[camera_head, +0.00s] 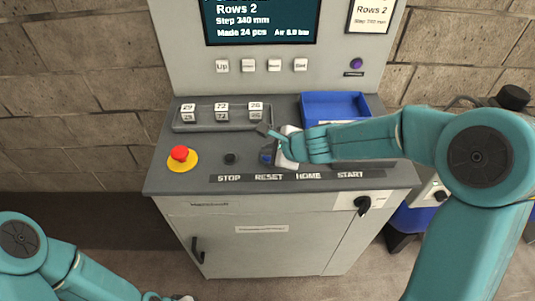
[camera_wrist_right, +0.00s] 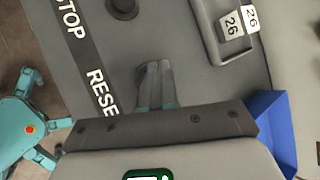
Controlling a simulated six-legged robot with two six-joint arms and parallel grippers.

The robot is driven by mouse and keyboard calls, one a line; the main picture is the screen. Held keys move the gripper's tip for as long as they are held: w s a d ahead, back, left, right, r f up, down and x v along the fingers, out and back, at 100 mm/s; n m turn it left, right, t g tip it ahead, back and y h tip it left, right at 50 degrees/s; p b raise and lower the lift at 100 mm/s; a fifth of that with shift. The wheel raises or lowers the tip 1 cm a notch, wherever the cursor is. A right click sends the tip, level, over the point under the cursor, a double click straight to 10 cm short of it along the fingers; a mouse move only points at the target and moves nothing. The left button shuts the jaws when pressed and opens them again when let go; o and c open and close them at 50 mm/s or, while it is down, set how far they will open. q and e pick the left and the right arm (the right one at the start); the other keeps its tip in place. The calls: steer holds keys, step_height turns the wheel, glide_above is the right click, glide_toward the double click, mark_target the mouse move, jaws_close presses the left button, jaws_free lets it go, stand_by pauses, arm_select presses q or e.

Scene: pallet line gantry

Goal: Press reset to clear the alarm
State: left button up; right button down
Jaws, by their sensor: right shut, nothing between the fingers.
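The grey control console (camera_head: 200,178) has a label strip reading STOP, RESET, HOME and START. A small blue button (camera_head: 266,157) shows above the RESET label (camera_head: 268,177). My right gripper (camera_head: 268,152) is at this button, shut and empty. In the right wrist view its closed fingertips (camera_wrist_right: 153,70) are over the panel beside the RESET label (camera_wrist_right: 103,93), and they hide most of the button. I cannot tell whether they touch or press it. The HOME and START buttons are hidden behind my right arm. My left gripper (camera_head: 180,297) barely shows at the bottom edge.
A red mushroom button on yellow (camera_head: 180,155) and a black button (camera_head: 231,158) are left of RESET. A number-block tray (camera_head: 185,125) and a blue bin (camera_head: 335,103) stand behind. The screen (camera_head: 260,22) shows row and step text. A purple lamp (camera_head: 356,63) is at right.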

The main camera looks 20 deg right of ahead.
steer(key=shift+r+p, duration=0.65)
steer(key=shift+r, duration=0.15)
step_height(320, 180, up, 5)
steer(key=p, duration=0.5)
stand_by(0.5)
